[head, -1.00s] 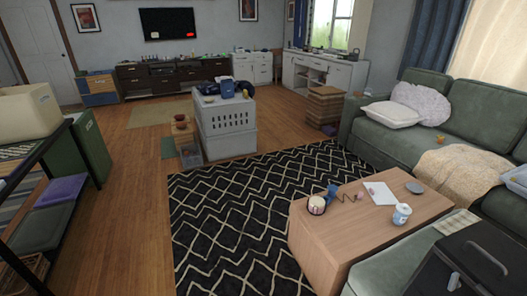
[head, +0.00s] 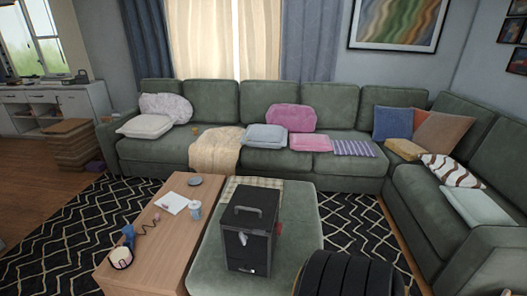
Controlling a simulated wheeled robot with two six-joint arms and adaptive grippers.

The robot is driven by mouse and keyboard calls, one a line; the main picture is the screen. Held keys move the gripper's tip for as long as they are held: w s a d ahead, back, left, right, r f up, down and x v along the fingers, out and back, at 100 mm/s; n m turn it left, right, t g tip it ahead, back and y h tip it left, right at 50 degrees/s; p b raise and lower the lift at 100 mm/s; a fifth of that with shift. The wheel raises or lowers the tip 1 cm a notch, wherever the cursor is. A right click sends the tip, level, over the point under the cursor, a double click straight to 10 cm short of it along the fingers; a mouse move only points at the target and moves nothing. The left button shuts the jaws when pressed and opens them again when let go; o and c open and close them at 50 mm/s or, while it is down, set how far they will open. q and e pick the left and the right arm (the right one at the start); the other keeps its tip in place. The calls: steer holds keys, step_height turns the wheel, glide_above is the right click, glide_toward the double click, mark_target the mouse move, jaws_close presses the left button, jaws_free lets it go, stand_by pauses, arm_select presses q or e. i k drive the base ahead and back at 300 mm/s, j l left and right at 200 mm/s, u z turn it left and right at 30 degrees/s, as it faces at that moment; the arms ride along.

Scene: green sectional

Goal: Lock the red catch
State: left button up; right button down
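A black box (head: 247,242) with a grey top handle (head: 248,209) stands upright on the green ottoman (head: 212,262). Its front face has a small pale fitting (head: 243,238) near the top and a tiny pale mark near the bottom edge. Neither of my grippers is in view.
A wooden coffee table (head: 150,240) with a mug, paper and a can stands left of the ottoman. A green sectional sofa (head: 230,105) with cushions runs behind and to the right. A dark ribbed rounded object (head: 352,275) is at the bottom edge.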

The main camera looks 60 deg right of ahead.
mark_target(278, 226)
steer(key=k+l+z, duration=0.1)
steer(key=k+z, duration=0.2)
steer(key=k+l+z, duration=0.3)
steer(key=i+j+z, duration=0.1)
steer(key=z, duration=1.05)
